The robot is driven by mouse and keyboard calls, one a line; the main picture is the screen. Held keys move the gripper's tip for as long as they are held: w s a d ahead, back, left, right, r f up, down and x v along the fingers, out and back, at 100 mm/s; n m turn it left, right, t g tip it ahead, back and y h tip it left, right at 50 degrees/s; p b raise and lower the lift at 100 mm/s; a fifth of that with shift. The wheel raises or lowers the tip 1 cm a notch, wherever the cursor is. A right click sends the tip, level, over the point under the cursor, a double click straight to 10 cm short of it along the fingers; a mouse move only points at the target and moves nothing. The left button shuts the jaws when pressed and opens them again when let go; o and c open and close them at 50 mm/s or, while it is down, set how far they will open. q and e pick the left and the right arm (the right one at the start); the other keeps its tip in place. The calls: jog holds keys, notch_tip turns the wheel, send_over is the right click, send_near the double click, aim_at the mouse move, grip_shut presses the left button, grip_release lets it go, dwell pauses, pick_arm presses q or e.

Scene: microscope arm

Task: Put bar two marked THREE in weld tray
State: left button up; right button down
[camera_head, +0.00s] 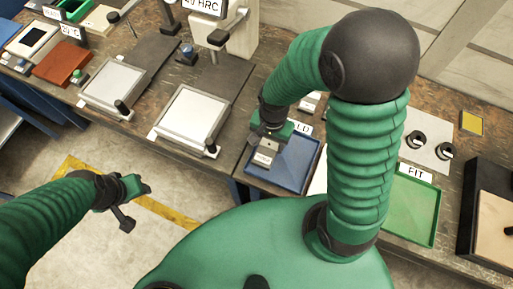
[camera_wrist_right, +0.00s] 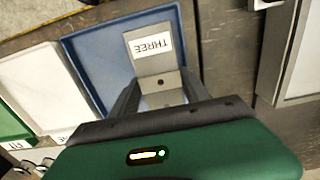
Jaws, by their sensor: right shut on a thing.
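A grey metal bar (camera_wrist_right: 158,85) with a white label reading THREE shows in the right wrist view, between the fingers of my right gripper (camera_wrist_right: 160,100). The gripper is shut on it. In the head view the bar's label (camera_head: 264,158) shows just below my right gripper (camera_head: 268,140). The blue weld tray (camera_head: 297,171) lies under and around the bar; its sign is partly hidden by my arm. The tray (camera_wrist_right: 95,62) also shows behind the bar in the wrist view. Whether the bar touches the tray floor I cannot tell. My left gripper (camera_head: 132,200) is empty and open, over the floor.
A green tray (camera_head: 412,208) marked FIT stands to the right, with a white tray (camera_wrist_right: 47,88) between it and the blue one. Two white plates (camera_head: 190,118) lie on the bench to the left. A hardness tester (camera_head: 235,30) stands at the back.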

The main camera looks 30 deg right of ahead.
aim_at(271, 144)
jog(key=f, duration=0.3)
jog(key=shift+d+f, duration=0.3)
jog(key=shift+a, duration=0.15)
jog(key=shift+b, duration=0.3)
jog(key=c, duration=0.8)
grip_release()
